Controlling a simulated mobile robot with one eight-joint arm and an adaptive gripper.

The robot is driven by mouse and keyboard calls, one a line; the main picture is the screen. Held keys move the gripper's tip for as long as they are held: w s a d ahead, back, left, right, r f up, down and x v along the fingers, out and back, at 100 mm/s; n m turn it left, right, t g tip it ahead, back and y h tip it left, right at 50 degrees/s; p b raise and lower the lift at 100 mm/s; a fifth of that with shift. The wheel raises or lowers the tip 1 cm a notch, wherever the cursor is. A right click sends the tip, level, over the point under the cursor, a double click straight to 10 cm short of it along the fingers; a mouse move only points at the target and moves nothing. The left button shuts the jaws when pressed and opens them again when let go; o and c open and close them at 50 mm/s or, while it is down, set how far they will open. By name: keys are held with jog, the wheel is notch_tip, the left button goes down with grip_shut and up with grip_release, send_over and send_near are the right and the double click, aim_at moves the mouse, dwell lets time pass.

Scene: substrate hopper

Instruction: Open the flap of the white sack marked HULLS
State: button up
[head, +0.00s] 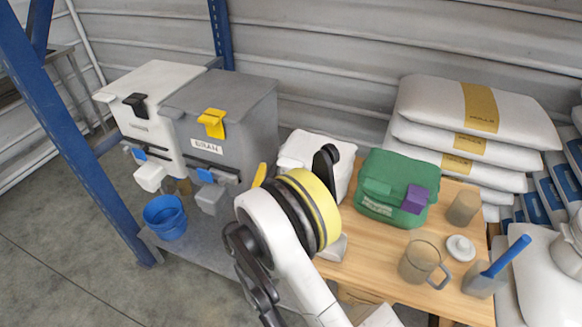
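A white sack (346,171) stands at the back left of the wooden table, partly hidden behind my arm. Its front and any lettering on it are covered, so I cannot read a mark or see how its flap lies. A green sack (374,208) with a purple clip (415,199) on its flap stands to its right. My arm, with a black and yellow ring, crosses in front of the white sack. Dark jointed parts that seem to be my gripper (262,290) hang lower left of the ring, apart from the sack. Its fingertips are not clear.
White and grey hoppers (225,105) with clips stand at left, a blue bucket (166,218) below them. A mug (422,262), a cup (464,207), a lid (461,248) and a blue-handled scoop (505,258) stand on the table's right. Large sacks (440,105) are stacked behind.

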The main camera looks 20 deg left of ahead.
aim_at(289, 164)
jog(key=w, duration=0.3)
jog(key=w+b, duration=0.1)
jog(key=w, duration=0.1)
jog(key=shift+d, duration=0.35)
jog(key=shift+c, duration=0.3)
jog(key=shift+r, duration=0.1)
jog(key=c, duration=1.4)
